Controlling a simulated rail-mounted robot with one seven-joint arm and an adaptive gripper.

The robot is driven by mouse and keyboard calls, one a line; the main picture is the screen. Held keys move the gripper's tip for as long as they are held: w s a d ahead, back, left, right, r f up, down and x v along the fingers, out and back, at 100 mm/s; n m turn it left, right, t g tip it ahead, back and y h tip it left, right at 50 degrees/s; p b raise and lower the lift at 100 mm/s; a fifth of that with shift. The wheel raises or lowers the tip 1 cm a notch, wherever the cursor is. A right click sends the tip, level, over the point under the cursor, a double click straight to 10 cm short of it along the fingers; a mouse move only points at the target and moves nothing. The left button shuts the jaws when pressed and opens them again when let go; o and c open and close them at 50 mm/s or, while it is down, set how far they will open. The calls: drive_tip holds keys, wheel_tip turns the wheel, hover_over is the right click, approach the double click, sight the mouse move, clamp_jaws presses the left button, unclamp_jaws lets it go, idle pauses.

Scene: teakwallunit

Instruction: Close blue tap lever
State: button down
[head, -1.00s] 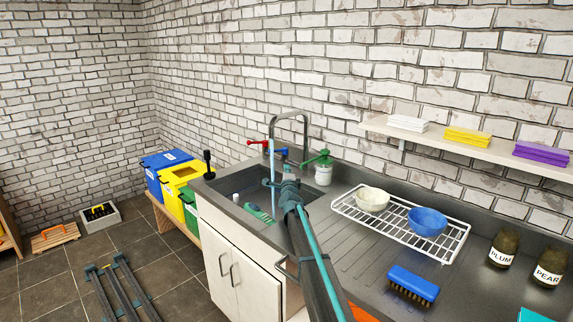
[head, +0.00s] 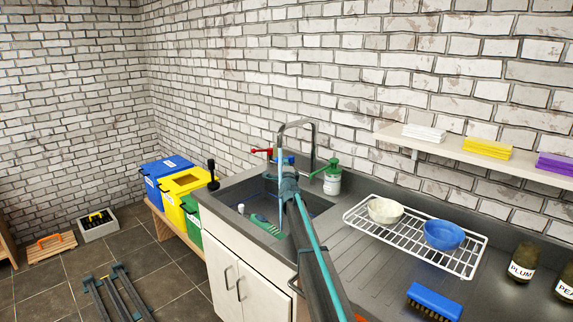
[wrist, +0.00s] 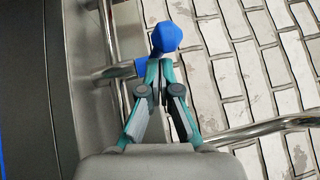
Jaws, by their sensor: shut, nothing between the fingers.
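The blue tap lever (wrist: 166,36) shows in the wrist view just beyond the tips of my gripper (wrist: 153,66). The fingers are together and empty. Their tips overlap the lever's near side in the picture; I cannot tell whether they touch it. In the head view the blue lever (head: 289,160) is a small patch behind the end of my arm, partly hidden, and the fingers there are hard to make out. The tap's metal spout (head: 297,122) arches over the sink. A pale blue streak (head: 280,150) under its end looks like running water.
The red tap lever (head: 262,151) is left of the blue one. A green-topped bottle (head: 332,182) stands right of the tap. A wire rack (head: 408,236) with two bowls is farther right. The sink (head: 240,191) lies below; the brick wall is close behind.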

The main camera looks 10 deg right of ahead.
drive_tip(key=shift+w+a, duration=0.15)
drive_tip(key=shift+w+a+r, duration=0.1)
drive_tip(key=shift+w+a, duration=0.2)
drive_tip(key=shift+a, duration=0.05)
idle(0.3)
